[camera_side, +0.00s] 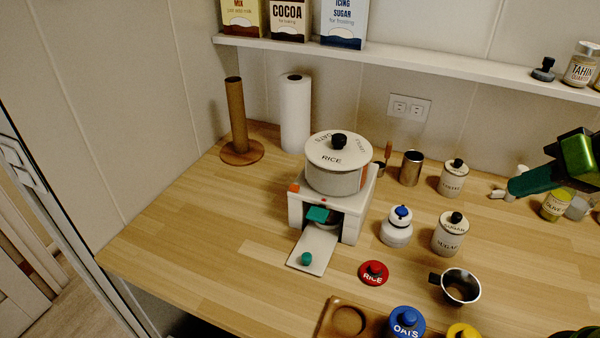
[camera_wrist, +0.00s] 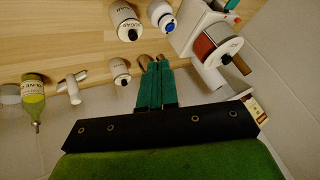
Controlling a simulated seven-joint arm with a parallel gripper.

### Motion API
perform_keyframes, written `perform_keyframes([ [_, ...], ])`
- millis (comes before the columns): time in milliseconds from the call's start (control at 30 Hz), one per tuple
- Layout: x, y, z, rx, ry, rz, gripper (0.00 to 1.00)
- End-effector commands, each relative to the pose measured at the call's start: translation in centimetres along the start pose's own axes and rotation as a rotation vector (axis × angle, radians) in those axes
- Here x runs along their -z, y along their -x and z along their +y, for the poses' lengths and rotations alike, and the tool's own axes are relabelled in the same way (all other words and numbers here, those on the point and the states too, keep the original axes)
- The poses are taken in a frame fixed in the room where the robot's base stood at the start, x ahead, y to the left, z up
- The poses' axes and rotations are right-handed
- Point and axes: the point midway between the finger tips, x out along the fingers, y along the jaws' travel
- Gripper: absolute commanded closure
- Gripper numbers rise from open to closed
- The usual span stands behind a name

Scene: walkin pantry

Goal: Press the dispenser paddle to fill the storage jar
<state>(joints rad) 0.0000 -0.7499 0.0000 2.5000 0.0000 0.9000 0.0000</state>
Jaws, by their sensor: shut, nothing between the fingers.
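The white dispenser (camera_side: 295,210) stands on the counter at the middle of the side view, with a round drum (camera_side: 338,180) marked RICE on top. Its teal paddle (camera_side: 317,214) sits at the front opening. A grey shape shows partly behind the paddle; I cannot tell whether it is the storage jar. A pale plate (camera_side: 318,245) with a teal knob extends from the opening. A red RICE lid (camera_side: 373,273) lies on the counter. My gripper (camera_side: 512,188) is shut and empty, well right of the dispenser. In the wrist view its teal fingers (camera_wrist: 153,65) are together; the dispenser (camera_wrist: 187,30) is upper right.
A blue-knobbed jar (camera_side: 397,228), a sugar jar (camera_side: 447,238), another canister (camera_side: 453,180) and a metal cup (camera_side: 411,168) stand between dispenser and gripper. A steel pan (camera_side: 460,288) and a wooden tray (camera_side: 330,318) are in front. A shelf (camera_side: 400,60) runs above.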

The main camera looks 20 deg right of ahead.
Motion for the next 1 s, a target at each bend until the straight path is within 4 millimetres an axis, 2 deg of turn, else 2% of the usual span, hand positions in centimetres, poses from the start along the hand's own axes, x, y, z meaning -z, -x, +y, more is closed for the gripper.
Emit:
perform_keyframes([
  [667,-0.2,-0.1,-0.3,0.006,0.011,-0.011,1.0],
  [833,-1.2,-2.1,-1.7,0.011,0.072,-0.112,1.0],
  [1000,-0.3,-5.3,-4.9,0.015,0.266,-0.181,1.0],
])
